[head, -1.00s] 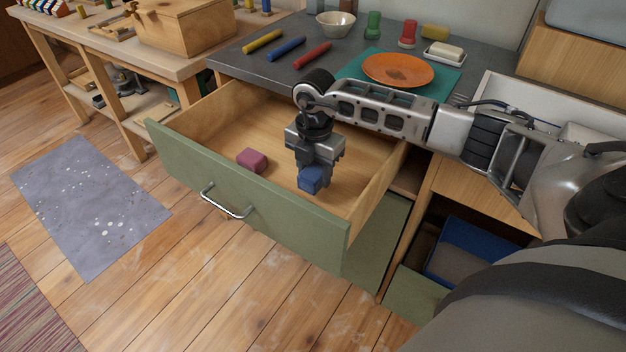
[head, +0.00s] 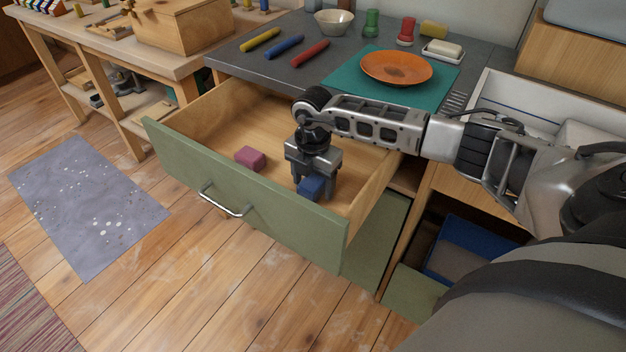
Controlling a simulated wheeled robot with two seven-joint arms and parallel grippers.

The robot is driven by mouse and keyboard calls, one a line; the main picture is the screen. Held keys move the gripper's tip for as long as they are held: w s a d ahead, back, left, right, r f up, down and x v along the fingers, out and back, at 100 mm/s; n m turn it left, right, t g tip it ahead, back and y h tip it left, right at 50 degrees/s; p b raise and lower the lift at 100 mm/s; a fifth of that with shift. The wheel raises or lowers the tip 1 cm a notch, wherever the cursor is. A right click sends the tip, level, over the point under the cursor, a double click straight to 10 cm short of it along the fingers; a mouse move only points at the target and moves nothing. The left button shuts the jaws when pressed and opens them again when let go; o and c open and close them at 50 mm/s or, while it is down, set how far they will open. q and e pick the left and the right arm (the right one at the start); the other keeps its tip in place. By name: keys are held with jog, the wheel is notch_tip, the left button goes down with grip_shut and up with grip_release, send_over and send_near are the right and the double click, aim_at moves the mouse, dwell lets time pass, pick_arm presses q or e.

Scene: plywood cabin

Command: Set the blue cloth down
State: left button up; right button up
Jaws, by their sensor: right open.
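The blue cloth (head: 311,187) is a small folded block inside the open green-fronted drawer (head: 240,203), near its front right corner. My right gripper (head: 315,188) points down into the drawer, open, with its fingers around or just above the cloth. The fingers hide part of the cloth, and I cannot tell if they touch it. A folded purple-red cloth (head: 250,158) lies on the drawer floor to the left. My left gripper is not in view.
The grey counter (head: 330,60) behind holds an orange plate (head: 396,68) on a teal mat, a bowl (head: 333,22), coloured rods and a soap dish (head: 442,50). The drawer walls surround my gripper. The drawer floor left of the gripper has free room.

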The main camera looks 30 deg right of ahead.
aim_at(313, 181)
jog(key=shift+r, duration=0.3)
notch_tip(313, 181, up, 12)
jog(key=shift+p, duration=0.45)
